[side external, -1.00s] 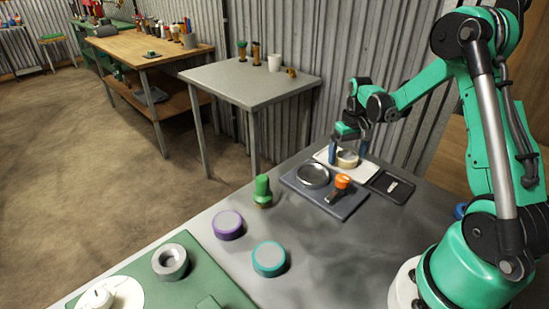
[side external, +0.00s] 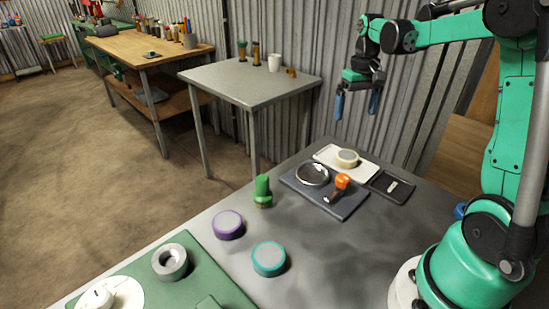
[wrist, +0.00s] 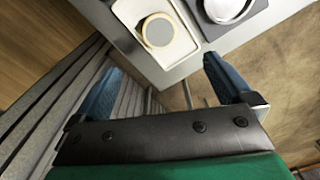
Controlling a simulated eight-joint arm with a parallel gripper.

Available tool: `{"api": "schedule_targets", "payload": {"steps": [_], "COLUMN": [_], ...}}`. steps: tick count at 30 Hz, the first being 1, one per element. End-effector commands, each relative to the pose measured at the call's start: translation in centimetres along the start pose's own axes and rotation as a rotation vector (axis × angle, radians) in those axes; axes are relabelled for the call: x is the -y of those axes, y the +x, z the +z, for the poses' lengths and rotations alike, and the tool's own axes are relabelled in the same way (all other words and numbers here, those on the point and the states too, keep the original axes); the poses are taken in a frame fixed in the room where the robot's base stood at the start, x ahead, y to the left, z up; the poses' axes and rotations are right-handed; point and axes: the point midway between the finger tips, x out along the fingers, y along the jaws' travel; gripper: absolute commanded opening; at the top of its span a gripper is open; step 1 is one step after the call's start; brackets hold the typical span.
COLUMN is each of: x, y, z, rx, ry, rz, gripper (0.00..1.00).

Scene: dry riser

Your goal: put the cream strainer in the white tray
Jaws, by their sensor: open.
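The cream strainer (side external: 347,158) is a round piece with a pale rim. It rests in the white tray (side external: 328,154) at the back of the grey table. The wrist view also shows the strainer (wrist: 158,31) inside the white tray (wrist: 184,45), with bare tray around it. My gripper (side external: 356,106) is open and empty, raised well above the tray. Its two blue fingers point down and are apart from the strainer. The wrist view shows the gripper (wrist: 165,85) with its fingers spread and nothing between them.
Beside the tray, a dark grey board (side external: 349,207) carries a metal dish (side external: 312,174) and an orange-topped tool (side external: 341,183). A black tray (side external: 392,187) lies to the right. A green bottle-like piece (side external: 262,190), a purple round (side external: 228,225) and a teal round (side external: 269,258) stand nearer. Bare table lies at front right.

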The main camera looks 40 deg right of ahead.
Motion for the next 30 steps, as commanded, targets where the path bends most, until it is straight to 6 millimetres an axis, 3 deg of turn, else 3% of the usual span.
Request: {"api": "schedule_targets", "payload": {"steps": [4,8,12,18,24,30], "x": [2.0,6.1,10.8,15.0,16.6,16.8], "y": [-1.0,-2.1,-2.5,-1.6,-0.7,-0.6], "z": [0.8,2.9,6.4,11.0,13.1,13.3], "rx": [-0.047,-0.162,-0.322,-0.510,-0.598,-0.609], "ry": [-0.042,-0.134,-0.255,-0.391,-0.451,-0.456], "rz": [0.005,0.006,-0.020,-0.092,-0.141,-0.148], "gripper": [1.00,1.00,1.00,1.00,1.00,1.00]}}
